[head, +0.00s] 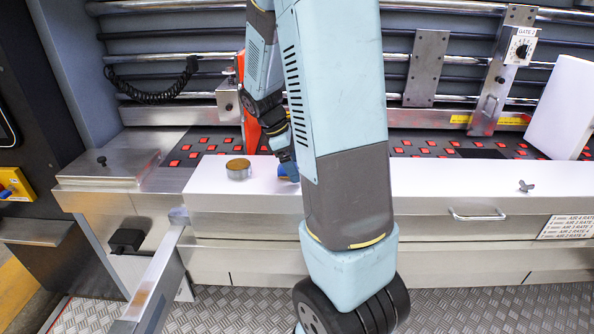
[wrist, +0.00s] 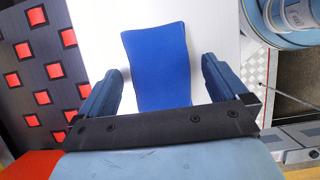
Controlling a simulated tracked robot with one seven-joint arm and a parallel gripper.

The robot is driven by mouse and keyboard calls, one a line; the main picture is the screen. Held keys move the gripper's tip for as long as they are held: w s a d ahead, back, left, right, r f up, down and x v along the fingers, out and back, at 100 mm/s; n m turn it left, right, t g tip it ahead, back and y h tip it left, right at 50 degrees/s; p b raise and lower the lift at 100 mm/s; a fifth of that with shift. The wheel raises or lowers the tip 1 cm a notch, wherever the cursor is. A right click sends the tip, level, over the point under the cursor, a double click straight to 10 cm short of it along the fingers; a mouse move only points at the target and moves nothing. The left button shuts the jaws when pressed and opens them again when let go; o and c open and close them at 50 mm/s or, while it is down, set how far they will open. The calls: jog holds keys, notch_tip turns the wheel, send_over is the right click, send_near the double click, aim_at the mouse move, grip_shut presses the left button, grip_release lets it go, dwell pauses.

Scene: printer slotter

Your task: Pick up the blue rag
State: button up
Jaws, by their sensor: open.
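The blue rag (wrist: 158,65) lies flat on a white surface in the wrist view, seen between the two fingers of my gripper (wrist: 162,82). My gripper is open, with one finger on each side of the rag and nothing held. Whether the fingers touch the surface is unclear. In the head view, only a small blue bit of the rag (head: 282,172) shows beside my arm, on the white top. My gripper (head: 284,160) is there too, partly hidden behind my arm.
A round tin (head: 238,169) stands on the white top (head: 450,182), left of my gripper. Behind lies a dark bed with red squares (head: 200,150). A white box (head: 562,108) stands at the right. A wing-nut knob (head: 525,186) and a handle (head: 478,215) project from the right part.

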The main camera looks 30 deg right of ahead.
jog(key=shift+f, duration=0.15)
jog(key=shift+c, duration=0.3)
jog(key=c, duration=1.1)
jog(key=r, duration=0.4)
jog(key=shift+s+r, duration=0.1)
jog(key=shift+s, duration=0.1)
jog(key=shift+s+a+r, duration=0.6)
jog(key=shift+s+r, duration=0.95)
jog(key=shift+s, duration=0.65)
jog(key=shift+s+a+r, duration=0.65)
jog(key=shift+s+r, duration=0.9)
jog(key=shift+s, duration=0.6)
jog(key=shift+s+a+r, duration=0.6)
jog(key=shift+s+r, duration=0.95)
jog(key=shift+s, duration=0.65)
